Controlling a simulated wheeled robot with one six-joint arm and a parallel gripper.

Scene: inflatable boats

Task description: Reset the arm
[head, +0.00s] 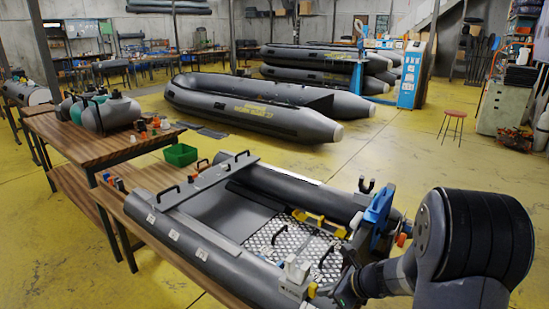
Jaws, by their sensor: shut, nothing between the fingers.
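My arm enters at the lower right, with a large dark joint in front. Its wrist reaches left to my gripper (344,291), a small dark shape at the bottom of the head view, beside the near inflatable boat (205,252). My gripper is shut and holds nothing. Its fingertips are hard to make out against the boat and the arm. The grey boat rests on a wooden table, with a perforated floor plate (296,243) inside it. A blue fitting (379,212) stands on its right tube, and a pale fitting (294,277) sits on the near tube.
Another grey boat (250,105) lies on the yellow floor behind. A red stool (455,114) stands right. Open floor (400,150) lies between.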

